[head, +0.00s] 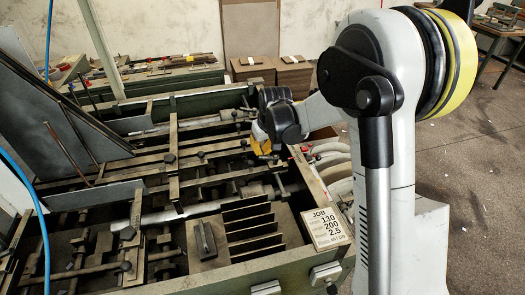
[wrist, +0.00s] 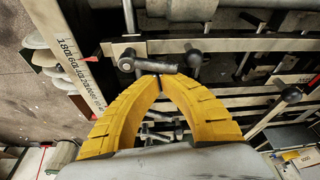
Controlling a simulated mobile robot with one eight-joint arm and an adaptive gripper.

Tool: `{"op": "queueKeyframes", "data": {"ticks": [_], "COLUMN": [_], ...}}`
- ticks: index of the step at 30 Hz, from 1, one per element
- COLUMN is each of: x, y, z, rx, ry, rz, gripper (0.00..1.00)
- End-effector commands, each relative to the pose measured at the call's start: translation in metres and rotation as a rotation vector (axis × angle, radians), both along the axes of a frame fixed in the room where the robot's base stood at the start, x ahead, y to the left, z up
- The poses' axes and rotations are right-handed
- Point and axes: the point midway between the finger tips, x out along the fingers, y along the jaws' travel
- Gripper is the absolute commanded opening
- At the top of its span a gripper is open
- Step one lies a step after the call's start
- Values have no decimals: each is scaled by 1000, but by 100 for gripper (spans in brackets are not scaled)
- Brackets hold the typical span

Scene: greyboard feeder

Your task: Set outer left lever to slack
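My gripper (head: 262,148) is over the far right part of the feeder frame in the head view, with its yellow fingers partly hidden by my arm. In the wrist view its fingertips (wrist: 161,79) come together, and I see nothing held between them. Just beyond the tips is a short dark metal handle (wrist: 150,66) with a round end, on a pale bar; I cannot tell whether they touch. A black-knobbed lever (wrist: 290,94) stands to the right. Other black-knobbed levers (head: 127,233) show at the left in the head view. I cannot tell which is the outer left lever.
The green feeder frame (head: 240,272) has several crossing bars and rods. A job card (head: 326,228) lies on its right corner. A numbered scale (wrist: 78,66) with a red mark runs along the left in the wrist view. Open floor (head: 470,190) lies to the right.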

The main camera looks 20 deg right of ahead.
Motion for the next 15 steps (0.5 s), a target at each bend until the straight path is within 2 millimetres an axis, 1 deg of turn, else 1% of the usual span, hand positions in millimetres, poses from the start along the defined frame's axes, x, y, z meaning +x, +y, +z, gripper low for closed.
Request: {"op": "queueKeyframes", "data": {"ticks": [8, 15], "x": [-3, -9], "y": [1, 3], "z": [0, -1], "rx": [1, 0], "ry": [1, 0], "rz": [65, 202], "gripper": [0, 0]}}
